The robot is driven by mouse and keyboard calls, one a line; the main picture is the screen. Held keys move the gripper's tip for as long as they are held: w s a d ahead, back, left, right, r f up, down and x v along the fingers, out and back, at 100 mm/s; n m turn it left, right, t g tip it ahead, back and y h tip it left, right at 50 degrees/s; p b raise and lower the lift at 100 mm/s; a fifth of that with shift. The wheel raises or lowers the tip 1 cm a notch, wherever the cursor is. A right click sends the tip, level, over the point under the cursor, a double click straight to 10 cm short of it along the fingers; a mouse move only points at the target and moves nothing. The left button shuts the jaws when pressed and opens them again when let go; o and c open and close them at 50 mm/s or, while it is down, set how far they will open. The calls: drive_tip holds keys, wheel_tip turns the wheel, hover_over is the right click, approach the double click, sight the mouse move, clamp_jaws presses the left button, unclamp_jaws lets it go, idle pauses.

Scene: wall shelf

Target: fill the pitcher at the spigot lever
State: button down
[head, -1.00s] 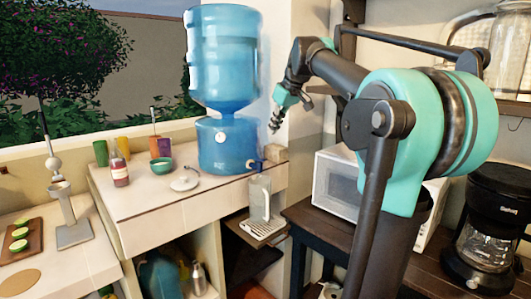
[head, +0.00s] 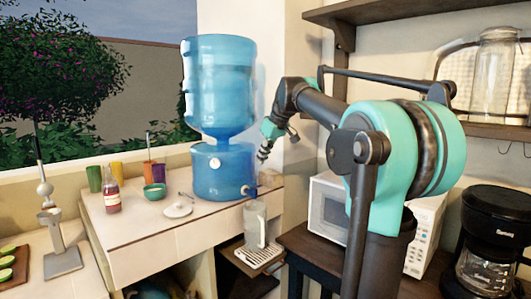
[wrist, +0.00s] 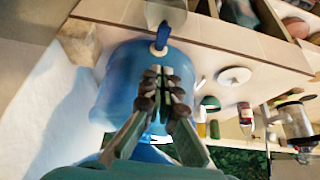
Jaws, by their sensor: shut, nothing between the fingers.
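The clear pitcher (head: 255,226) stands upright on a slatted tray (head: 259,257) below the spigot. Its top also shows at the upper edge of the wrist view (wrist: 165,13). The blue spigot lever (head: 250,191) is on the front of the blue water dispenser (head: 221,172), just above the pitcher. My gripper (head: 262,156) is above and slightly right of the lever in the head view. In the wrist view, my gripper (wrist: 159,74) is shut and empty, its fingertips pointing at the lever (wrist: 162,36) with a small gap showing. I cannot make out any water in the pitcher.
A wooden block (wrist: 77,45) sits on the counter beside the dispenser, near the wall. A white microwave (head: 328,207) is at the right, below my arm.

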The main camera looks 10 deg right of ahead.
hover_over(256, 186)
drive_tip(key=d, duration=0.1)
wheel_tip(256, 186, down, 4)
drive_tip(key=shift+w+f, duration=0.1)
drive_tip(key=shift+f, duration=0.15)
drive_tip(key=f, duration=0.2)
drive_tip(key=shift+s+d+f, duration=0.25)
drive_tip(key=shift+s+f, duration=0.2)
drive_tip(key=shift+f, duration=0.15)
drive_tip(key=shift+s+d+f+t+y, duration=0.3)
drive_tip(key=shift+t+y, duration=0.1)
drive_tip(key=shift+t, duration=0.2)
drive_tip(key=shift+s+d+f+t+y, duration=0.15)
drive_tip(key=shift+s+f+t+y, duration=0.15)
drive_tip(key=shift+f, duration=0.2)
drive_tip(key=shift+s+d+f+t+y, duration=0.1)
drive_tip(key=shift+f+t+y, duration=0.1)
drive_tip(key=shift+f+t, duration=0.25)
idle(4.9)
